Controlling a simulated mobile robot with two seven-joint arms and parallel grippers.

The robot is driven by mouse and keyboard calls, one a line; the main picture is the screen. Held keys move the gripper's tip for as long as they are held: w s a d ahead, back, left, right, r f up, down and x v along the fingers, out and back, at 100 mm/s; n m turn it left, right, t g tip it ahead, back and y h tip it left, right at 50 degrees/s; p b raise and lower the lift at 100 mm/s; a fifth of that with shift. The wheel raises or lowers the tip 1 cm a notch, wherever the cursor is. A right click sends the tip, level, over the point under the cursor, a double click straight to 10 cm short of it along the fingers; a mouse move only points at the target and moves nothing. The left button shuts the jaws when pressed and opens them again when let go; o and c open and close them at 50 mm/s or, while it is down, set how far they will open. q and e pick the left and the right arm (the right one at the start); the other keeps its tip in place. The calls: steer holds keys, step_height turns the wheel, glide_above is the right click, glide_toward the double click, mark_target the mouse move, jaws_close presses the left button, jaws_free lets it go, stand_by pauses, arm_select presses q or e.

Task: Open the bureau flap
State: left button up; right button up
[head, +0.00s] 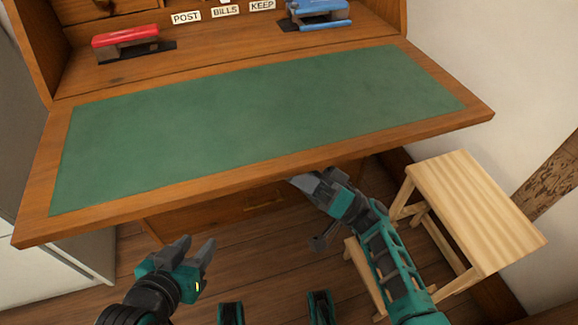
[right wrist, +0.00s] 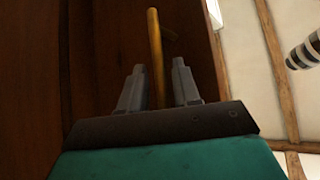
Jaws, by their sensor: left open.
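The bureau flap (head: 80,207) is down and lies about level, its green writing panel (head: 250,115) facing up. My right gripper (head: 308,181) is at the flap's front edge, right of the middle, with its fingertips close to or just under the edge. In the right wrist view its two fingers (right wrist: 158,82) are apart, with a narrow yellow-brown strip (right wrist: 155,50) showing between them. I cannot tell whether they touch it. My left gripper (head: 197,250) is open and empty, in front of and below the flap.
A red stapler-like item (head: 125,39) and a blue one (head: 318,12) stand inside the bureau, with labels POST, BILLS and KEEP between them. A pale wooden stool (head: 475,205) stands close to my right arm. The green panel is clear.

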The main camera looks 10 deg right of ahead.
steer(key=v, duration=1.3)
steer(key=shift+s+a, duration=0.1)
steer(key=shift+a, duration=0.05)
